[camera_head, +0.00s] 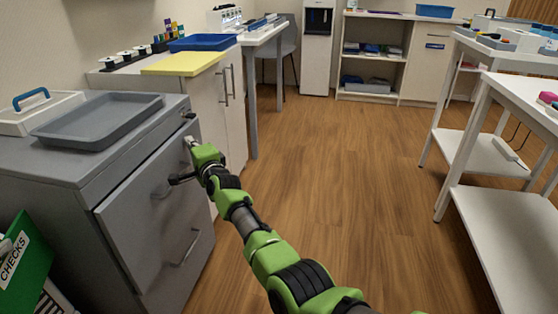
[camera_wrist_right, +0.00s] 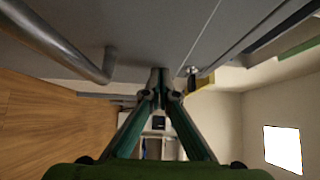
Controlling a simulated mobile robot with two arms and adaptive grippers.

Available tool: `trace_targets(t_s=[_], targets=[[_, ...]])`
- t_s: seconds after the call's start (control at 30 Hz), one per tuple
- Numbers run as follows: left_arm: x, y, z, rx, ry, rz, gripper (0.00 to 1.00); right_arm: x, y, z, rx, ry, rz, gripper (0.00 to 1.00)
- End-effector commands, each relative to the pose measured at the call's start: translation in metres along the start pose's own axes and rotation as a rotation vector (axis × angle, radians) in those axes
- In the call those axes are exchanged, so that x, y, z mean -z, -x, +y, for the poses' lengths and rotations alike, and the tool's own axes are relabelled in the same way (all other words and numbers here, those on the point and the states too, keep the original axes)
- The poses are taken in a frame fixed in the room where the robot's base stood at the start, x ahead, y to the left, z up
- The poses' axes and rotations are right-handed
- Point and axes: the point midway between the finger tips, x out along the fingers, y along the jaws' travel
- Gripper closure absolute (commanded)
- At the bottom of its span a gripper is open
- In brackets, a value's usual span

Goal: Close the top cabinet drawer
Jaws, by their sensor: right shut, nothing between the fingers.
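The grey cabinet (camera_head: 60,170) stands at the left in the head view. Its top drawer front (camera_head: 135,225) stands a little proud of the cabinet body, so the drawer looks partly open. A bar handle is on this front, partly hidden by my right gripper (camera_head: 189,143). My right gripper is at the upper right part of the front. In the right wrist view the fingers (camera_wrist_right: 160,80) are shut and empty, close to the grey front; I cannot tell if they touch it. A drawer handle (camera_wrist_right: 108,65) shows left of them. My left gripper is out of view.
A grey tray (camera_head: 95,122) and a white box with a blue handle (camera_head: 35,108) are on the cabinet top. A green CHECKS box (camera_head: 22,260) is at the lower left. White tables (camera_head: 500,210) stand at the right. The wooden floor (camera_head: 345,190) between is clear.

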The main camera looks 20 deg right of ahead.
Motion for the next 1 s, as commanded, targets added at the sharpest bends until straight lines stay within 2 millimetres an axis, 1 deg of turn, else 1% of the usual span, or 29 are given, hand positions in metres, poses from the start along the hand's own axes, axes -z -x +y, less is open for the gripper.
trace_targets(t_s=[0.03, 0.1, 0.3, 0.83, 1.0], targets=[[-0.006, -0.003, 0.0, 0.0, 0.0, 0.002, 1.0, -0.004, -0.004, 0.003, 0.0, -0.001, -0.001, 1.0], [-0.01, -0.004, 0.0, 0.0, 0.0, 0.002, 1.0, -0.009, -0.008, 0.002, 0.001, -0.001, -0.001, 1.0], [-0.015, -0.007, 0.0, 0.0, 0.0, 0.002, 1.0, -0.015, -0.016, 0.001, 0.0, 0.001, 0.0, 1.0], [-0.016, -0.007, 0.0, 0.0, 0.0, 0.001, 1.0, -0.019, -0.018, -0.003, 0.003, 0.001, -0.003, 1.0], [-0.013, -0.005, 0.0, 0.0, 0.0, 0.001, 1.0, -0.019, -0.017, -0.004, 0.003, 0.0, -0.002, 1.0]])
